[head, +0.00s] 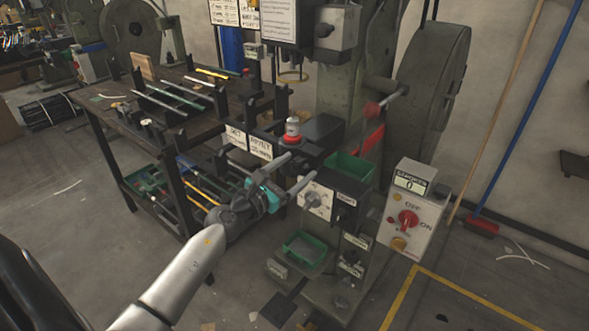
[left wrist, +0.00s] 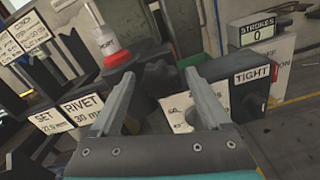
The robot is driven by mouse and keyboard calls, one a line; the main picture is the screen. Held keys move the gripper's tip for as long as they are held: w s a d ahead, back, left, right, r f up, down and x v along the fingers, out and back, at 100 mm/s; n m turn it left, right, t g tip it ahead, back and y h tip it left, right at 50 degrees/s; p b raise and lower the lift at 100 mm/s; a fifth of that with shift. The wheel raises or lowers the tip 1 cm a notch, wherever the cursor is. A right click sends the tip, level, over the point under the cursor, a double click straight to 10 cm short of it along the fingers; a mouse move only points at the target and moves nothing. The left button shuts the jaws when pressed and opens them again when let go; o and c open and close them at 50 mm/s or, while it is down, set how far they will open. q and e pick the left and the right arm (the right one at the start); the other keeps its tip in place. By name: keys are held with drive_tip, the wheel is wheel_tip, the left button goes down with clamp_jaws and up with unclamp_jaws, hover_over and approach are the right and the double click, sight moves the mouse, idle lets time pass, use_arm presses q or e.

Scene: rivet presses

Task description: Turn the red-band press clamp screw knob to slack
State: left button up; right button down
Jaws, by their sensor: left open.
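The press carries a white post with a red band (head: 292,135) at its die area; the red band also shows in the left wrist view (left wrist: 118,59). My right gripper is out of view.
A control box (head: 408,218) with a red switch and a stroke counter at 0 stands right of the press. SET and RIVET signs (head: 260,148) are left of it. Green trays (head: 349,168) sit above and below the knob. A workbench (head: 115,112) stands at left.

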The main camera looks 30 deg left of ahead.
use_arm(q)
drive_tip(key=shift+c, duration=0.3)
clamp_jaws()
